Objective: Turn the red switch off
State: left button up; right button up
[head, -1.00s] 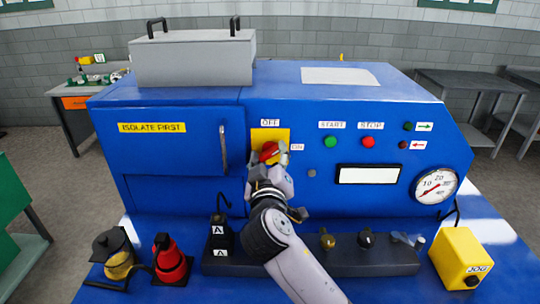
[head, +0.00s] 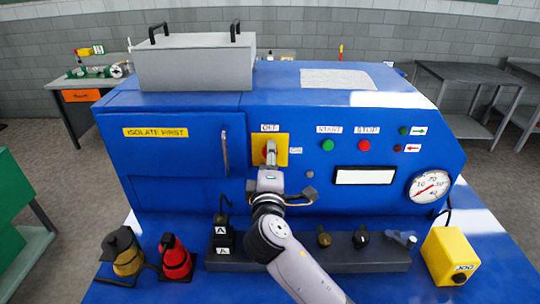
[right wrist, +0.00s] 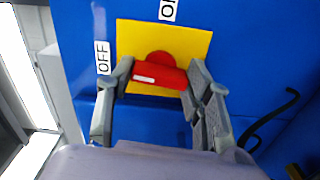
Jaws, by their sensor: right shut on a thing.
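The red switch sits on a yellow plate (head: 284,140) on the front of the blue machine, with an OFF label above it and an ON label to its right. In the head view my right gripper (head: 270,158) covers most of it. In the right wrist view the red switch handle (right wrist: 160,74) lies between the two fingertips of my right gripper (right wrist: 158,79), which are shut on its ends. There the handle lies roughly level, its white-marked end toward the OFF label (right wrist: 103,57); the view is turned, with ON at the top. My left gripper is not in view.
START (head: 327,144) and STOP (head: 364,145) buttons are right of the switch. A door handle (head: 225,150) is to its left. Below, a dark rail (head: 340,261) carries small knobs. A yellow JOG box (head: 450,256) stands at the right, a red can (head: 175,257) at the left.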

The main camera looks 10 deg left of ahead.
jog(key=shift+f+n, duration=0.1)
jog(key=shift+n, duration=0.6)
jog(key=o, duration=1.1)
jog(key=shift+o, duration=0.2)
jog(key=s+d, duration=0.2)
jog(key=s, duration=0.9)
jog(key=shift+s+d, duration=0.15)
jog(key=shift+s, duration=0.25)
